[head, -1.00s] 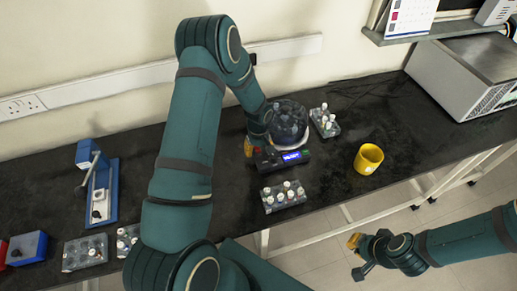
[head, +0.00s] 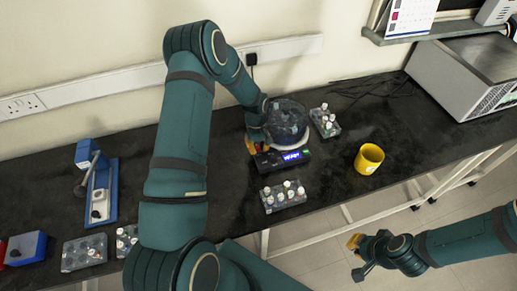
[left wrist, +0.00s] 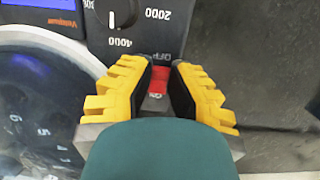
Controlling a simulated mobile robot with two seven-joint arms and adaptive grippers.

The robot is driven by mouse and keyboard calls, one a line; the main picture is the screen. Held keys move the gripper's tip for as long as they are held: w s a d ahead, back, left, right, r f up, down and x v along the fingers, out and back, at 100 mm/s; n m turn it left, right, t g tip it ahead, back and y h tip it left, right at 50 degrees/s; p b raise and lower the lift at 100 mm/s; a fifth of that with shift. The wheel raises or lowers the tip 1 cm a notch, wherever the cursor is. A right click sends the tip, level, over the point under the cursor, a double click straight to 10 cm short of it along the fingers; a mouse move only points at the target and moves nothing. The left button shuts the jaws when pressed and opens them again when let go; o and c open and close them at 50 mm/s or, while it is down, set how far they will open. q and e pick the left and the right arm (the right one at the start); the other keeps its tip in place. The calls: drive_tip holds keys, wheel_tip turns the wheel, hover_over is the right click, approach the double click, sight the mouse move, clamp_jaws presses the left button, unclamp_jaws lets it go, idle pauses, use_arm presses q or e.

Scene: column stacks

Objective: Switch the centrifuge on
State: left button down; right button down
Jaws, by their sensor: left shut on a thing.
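The centrifuge (head: 286,122) stands on the black bench, a dark round body with a front panel and a lit blue display (head: 292,156). In the left wrist view its panel shows a dial (left wrist: 113,14) marked 2000 and 4000, and a red switch (left wrist: 158,82) with lettering OFF above and ON below in the picture. My left gripper (head: 251,147) is at the left end of the panel.
Tube racks stand right of the centrifuge (head: 325,122) and in front of it (head: 283,196). A yellow mug (head: 369,158) is to the right. More racks (head: 84,253), a blue box (head: 26,248) and a blue stand (head: 100,190) are at left. A large grey appliance (head: 465,75) is at far right.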

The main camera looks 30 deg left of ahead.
sight(258, 150)
use_arm(q)
drive_tip(key=shift+s+f, duration=0.1)
idle(0.3)
drive_tip(key=c, duration=0.9)
unclamp_jaws()
drive_tip(key=shift+o, duration=0.2)
wheel_tip(258, 150, up, 10)
